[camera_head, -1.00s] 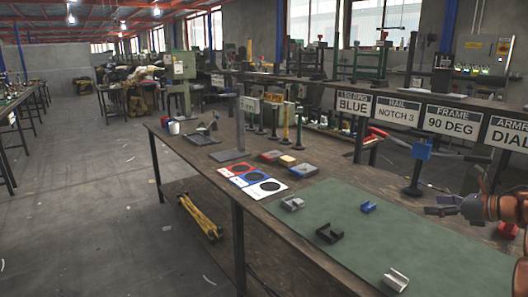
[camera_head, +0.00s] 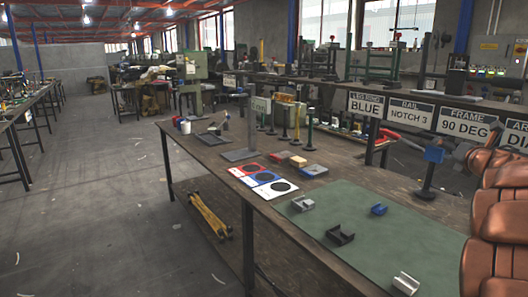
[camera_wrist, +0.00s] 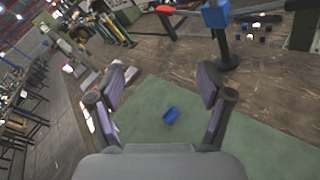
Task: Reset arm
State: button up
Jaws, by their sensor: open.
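My gripper (camera_wrist: 160,100) shows in the wrist view with its two fingers spread wide and nothing between them. It is above the green mat (camera_wrist: 255,145), and a small blue bracket (camera_wrist: 171,115) lies on the mat below, seen between the fingers. In the head view my orange-brown arm fills the right edge, and the gripper itself is hardly visible there. The mat (camera_head: 425,240) in that view holds the blue bracket (camera_head: 379,209), a dark bracket (camera_head: 340,235), a grey bracket (camera_head: 302,203) and a silver bracket (camera_head: 405,283).
A card with red, blue and white panels (camera_head: 262,181) lies left of the mat. A blue-headed stand (camera_head: 433,155) rises behind the mat, near my arm. Signs reading BLUE (camera_head: 366,104), NOTCH 3 and 90 DEG hang along a rear shelf. Open floor (camera_head: 110,200) lies left of the bench.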

jog(key=s+a+f+m+g, duration=0.7)
jog(key=s+a+f+m, duration=0.5)
jog(key=s+a+m, duration=0.3)
jog(key=s+a+f+m+g, duration=0.7)
jog(key=s+a+f+m, duration=0.5)
jog(key=s, duration=0.5)
jog(key=s+a+f+m+g+y, duration=0.25)
jog(key=s+a+g, duration=0.25)
jog(key=s+a, duration=0.95)
notch_tip(320, 180, down, 11)
jog(key=w+d+b, duration=0.2)
jog(key=b, duration=0.8)
notch_tip(320, 180, up, 26)
jog(key=s+t+p, duration=0.1)
jog(key=p, duration=2.3)
jog(key=shift+s+a+f+n+y, duration=0.25)
jog(key=shift+n+y, duration=0.1)
jog(key=shift+n, duration=0.1)
jog(key=shift+c, duration=0.3)
